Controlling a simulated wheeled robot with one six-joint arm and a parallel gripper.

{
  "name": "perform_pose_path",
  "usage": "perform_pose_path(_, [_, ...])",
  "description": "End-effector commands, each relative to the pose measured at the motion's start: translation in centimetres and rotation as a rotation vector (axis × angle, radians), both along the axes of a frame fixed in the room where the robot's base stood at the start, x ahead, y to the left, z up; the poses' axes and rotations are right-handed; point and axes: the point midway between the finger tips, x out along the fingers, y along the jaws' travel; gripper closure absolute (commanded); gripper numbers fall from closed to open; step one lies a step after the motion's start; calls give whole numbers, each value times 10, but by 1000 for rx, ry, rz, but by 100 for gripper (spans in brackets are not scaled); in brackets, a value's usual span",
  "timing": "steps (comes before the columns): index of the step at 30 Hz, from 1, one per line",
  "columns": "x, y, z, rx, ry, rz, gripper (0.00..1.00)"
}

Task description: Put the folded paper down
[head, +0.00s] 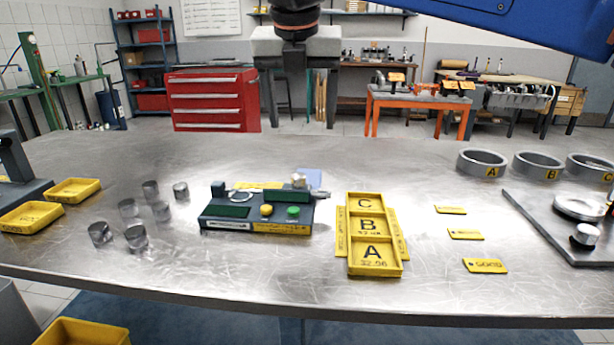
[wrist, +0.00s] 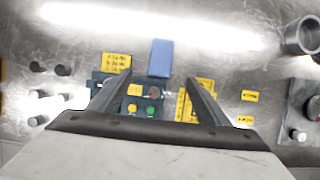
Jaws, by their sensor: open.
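A flat blue folded piece (wrist: 160,57), which looks like the folded paper, lies on the metal table behind the gauge device. In the head view only a pale blue part of it (head: 311,175) shows; the device hides the rest. My gripper (head: 303,125) is open and empty, high above the table. In the wrist view my gripper (wrist: 153,88) has its fingers apart, with the blue piece beyond the tips and nothing between them but the device below.
The dark device (head: 232,225) with yellow and green buttons stands mid-table. A yellow A-B-C tray (head: 390,270) is to its right. Several metal cylinders (head: 136,236) and yellow trays (head: 73,190) are at left. Yellow tags (head: 466,234), grey rings (head: 482,161) and a dark plate (head: 548,222) are at right.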

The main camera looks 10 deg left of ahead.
Motion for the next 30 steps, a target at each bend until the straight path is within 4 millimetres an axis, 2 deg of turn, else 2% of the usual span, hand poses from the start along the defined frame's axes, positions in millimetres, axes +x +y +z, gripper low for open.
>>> perform_pose_path(15, [35, 1, -84, -3, 2, -2, 30])
perform_pose_path(19, [40, 2, -98, -2, 1, -1, 30])
perform_pose_path(26, [45, 1, -109, -2, 1, -2, 30])
perform_pose_path(30, [53, -1, -126, -3, 2, -2, 30])
